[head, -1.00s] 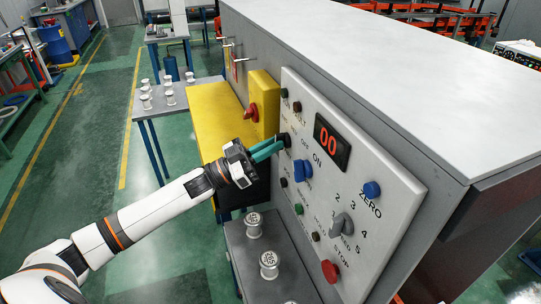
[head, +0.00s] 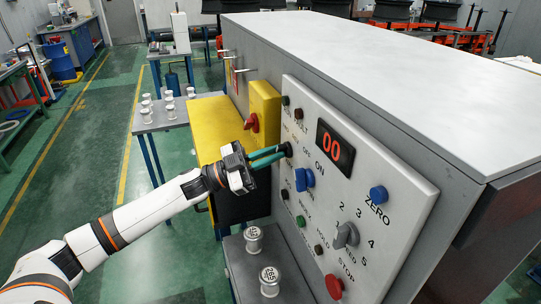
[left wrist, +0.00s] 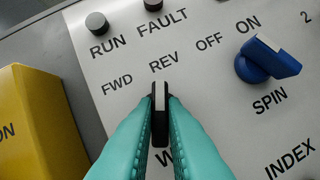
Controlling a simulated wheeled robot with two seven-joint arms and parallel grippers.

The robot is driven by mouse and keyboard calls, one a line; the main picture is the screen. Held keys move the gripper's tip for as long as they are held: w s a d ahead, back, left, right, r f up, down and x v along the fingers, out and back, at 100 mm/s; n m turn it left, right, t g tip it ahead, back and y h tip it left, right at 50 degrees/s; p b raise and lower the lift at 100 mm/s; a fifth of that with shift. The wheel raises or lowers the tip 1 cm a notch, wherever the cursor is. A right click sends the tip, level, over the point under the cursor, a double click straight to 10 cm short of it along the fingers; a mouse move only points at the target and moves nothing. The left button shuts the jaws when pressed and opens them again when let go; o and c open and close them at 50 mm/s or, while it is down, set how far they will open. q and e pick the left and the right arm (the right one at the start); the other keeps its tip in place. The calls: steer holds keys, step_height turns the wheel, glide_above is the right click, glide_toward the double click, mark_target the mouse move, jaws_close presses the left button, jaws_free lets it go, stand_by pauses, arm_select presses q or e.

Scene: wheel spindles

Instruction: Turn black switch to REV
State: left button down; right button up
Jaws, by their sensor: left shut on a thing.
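The black switch (head: 287,149) is on the upper left of the pale control panel, left of the red display. In the left wrist view the black switch (left wrist: 160,118) stands between my teal fingertips, with its pale line pointing up at the word REV (left wrist: 164,62). The word FWD (left wrist: 117,85) is to its left. My left gripper (head: 284,152) is shut on the black switch; its fingertips (left wrist: 160,105) touch both sides. The fingers hide the lower part of the switch and some lettering. My right gripper is in no view.
The blue SPIN switch (left wrist: 265,60) is right of the black one. The panel (head: 415,190) also carries a red display (head: 335,148), a grey dial (head: 345,234) and a red button (head: 333,286). A yellow box (head: 264,105) with a red knob stands close on the left.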

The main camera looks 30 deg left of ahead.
arm_select(q)
steer(key=c, duration=1.5)
jaws_free()
steer(key=shift+b+v, duration=2.1)
steer(key=shift+v, duration=3.95)
